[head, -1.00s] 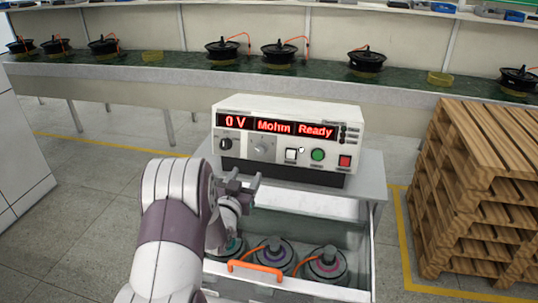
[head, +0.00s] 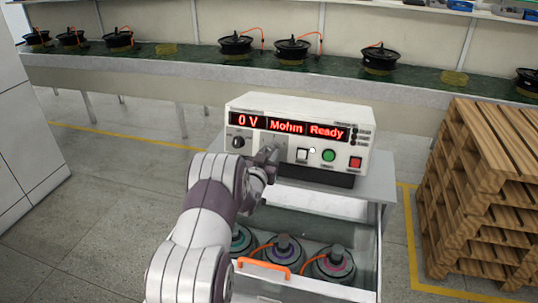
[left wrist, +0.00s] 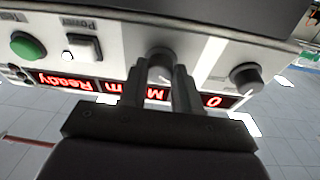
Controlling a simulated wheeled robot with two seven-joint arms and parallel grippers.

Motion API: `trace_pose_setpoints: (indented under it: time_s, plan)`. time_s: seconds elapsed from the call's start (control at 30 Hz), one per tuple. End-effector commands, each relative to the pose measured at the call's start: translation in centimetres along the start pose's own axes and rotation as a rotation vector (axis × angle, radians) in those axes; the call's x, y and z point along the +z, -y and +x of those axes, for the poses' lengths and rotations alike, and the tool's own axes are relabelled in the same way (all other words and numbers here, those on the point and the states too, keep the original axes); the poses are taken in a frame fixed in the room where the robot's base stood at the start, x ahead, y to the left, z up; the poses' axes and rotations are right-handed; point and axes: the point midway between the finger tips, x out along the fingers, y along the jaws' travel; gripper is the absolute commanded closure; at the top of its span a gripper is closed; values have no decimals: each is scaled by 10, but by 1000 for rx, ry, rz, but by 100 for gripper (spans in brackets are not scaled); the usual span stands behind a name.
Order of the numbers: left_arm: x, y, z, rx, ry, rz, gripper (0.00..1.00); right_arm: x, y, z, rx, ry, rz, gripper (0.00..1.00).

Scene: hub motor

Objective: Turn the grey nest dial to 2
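The grey dial (left wrist: 160,62) is on the front panel of a white tester (head: 300,107), left of a white button. In the left wrist view, which shows the panel upside down, my left gripper (left wrist: 160,88) has its two fingers apart, one on each side of the dial. I cannot tell whether they touch it. In the head view my left gripper (head: 269,160) is at the panel and hides most of the dial. The dial's setting cannot be read. The display reads 0 V, Mohm, Ready. My right gripper is not in view.
A black knob (head: 238,142) is left of the dial; a green button (head: 329,155) and a red button (head: 355,162) are to the right. Below is an open drawer with an orange handle (head: 264,268) and several round parts. Wooden pallets (head: 480,190) stand at the right.

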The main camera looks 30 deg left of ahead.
Motion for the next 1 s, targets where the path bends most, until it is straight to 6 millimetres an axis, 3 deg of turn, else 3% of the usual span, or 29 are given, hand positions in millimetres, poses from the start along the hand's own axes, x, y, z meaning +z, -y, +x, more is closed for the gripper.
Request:
trace_pose_setpoints:
  time_s: [0.47,1.0]
  plan:
    - [3,1,0,21,2,82,98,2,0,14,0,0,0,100]
    - [3,4,0,134,15,540,98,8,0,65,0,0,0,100]
